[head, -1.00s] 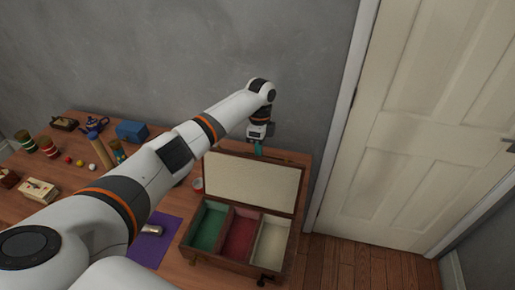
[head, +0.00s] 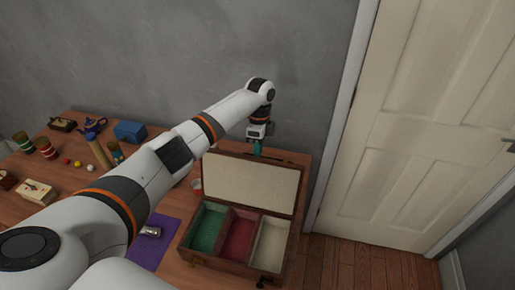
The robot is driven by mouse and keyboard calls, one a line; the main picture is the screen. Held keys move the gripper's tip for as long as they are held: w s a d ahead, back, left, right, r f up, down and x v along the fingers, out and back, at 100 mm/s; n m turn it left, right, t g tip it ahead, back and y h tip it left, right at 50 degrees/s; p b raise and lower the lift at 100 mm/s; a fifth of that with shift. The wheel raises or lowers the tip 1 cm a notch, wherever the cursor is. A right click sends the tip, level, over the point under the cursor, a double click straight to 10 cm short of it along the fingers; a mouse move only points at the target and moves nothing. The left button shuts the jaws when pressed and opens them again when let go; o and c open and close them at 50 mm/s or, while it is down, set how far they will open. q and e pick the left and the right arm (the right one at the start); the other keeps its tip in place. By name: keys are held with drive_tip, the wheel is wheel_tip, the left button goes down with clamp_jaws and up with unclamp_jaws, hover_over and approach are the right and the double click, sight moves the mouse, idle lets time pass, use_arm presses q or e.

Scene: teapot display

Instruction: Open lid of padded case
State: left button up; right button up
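The padded case (head: 186,252) is a brown wooden box at the right end of the table. Its lid (head: 252,183) stands raised at the back, with a cream inner face. Inside are a green, a red and a cream compartment. My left arm reaches across the table, and my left gripper (head: 257,147) is behind the top edge of the lid, near the wall. Its fingers are mostly hidden, so I cannot tell whether they are open or touch the lid. My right gripper is not in view.
A purple cloth (head: 148,254) with a small metallic object (head: 150,231) lies left of the case. A blue box (head: 131,131), a blue teapot (head: 94,126) and several small items stand at the left. The grey wall is close behind; a door is at right.

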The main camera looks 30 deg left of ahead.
use_arm(q)
drive_tip(key=shift+g, duration=0.5)
drive_tip(key=f, duration=0.1)
drive_tip(key=s+f, duration=0.2)
drive_tip(key=shift+d+f, duration=0.2)
drive_tip(key=shift+d, duration=0.2)
drive_tip(key=w+a+r+t+b, duration=0.1)
drive_tip(key=w+r+b, duration=0.1)
drive_tip(key=r, duration=1.3)
drive_tip(key=shift+w+a+r+b, duration=0.2)
drive_tip(key=shift+w+b, duration=0.15)
drive_tip(key=shift+w, duration=0.35)
drive_tip(key=shift+f, duration=0.1)
